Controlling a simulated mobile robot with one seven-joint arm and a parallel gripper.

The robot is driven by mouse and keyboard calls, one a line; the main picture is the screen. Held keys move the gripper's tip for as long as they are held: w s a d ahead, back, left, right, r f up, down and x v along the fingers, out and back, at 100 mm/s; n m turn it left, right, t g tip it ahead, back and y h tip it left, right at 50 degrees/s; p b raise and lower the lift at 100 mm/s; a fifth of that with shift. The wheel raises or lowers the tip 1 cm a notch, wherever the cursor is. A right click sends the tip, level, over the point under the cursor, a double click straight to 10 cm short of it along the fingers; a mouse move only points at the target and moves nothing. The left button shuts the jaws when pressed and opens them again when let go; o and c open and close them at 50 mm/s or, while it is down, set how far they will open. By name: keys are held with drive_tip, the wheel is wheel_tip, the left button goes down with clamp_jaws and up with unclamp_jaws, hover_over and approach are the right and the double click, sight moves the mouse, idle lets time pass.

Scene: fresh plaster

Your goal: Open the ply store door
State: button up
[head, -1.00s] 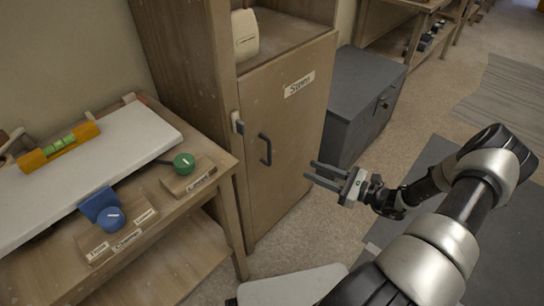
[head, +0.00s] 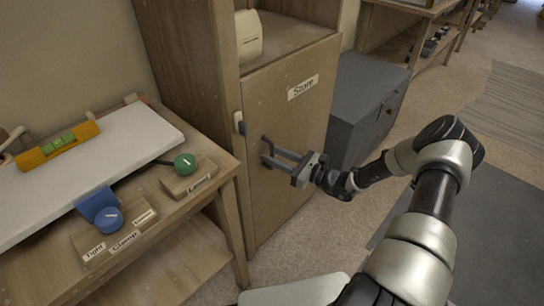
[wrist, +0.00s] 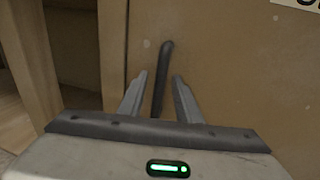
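The store door (head: 290,125) is a tan panel with a white label reading "Store" (head: 303,87), and it looks closed in its cabinet. Its dark upright bar handle (wrist: 162,75) shows in the wrist view, between my two fingers. My gripper (head: 265,149) is at the handle, open, with one finger on each side of the bar and a gap visible on both sides. In the head view the fingers cover most of the handle. A small pale latch piece (head: 239,123) sits at the door's left edge.
A workbench (head: 215,146) stands left, with a white board (head: 110,160), a green knob (head: 184,163) and a blue knob (head: 109,218). A grey cabinet (head: 362,100) stands right of the door. The floor in front is partly clear.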

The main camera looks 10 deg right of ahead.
drive_tip(key=shift+w+a, duration=0.25)
drive_tip(key=shift+a, duration=0.05)
clamp_jaws()
drive_tip(key=shift+s+d, duration=0.1)
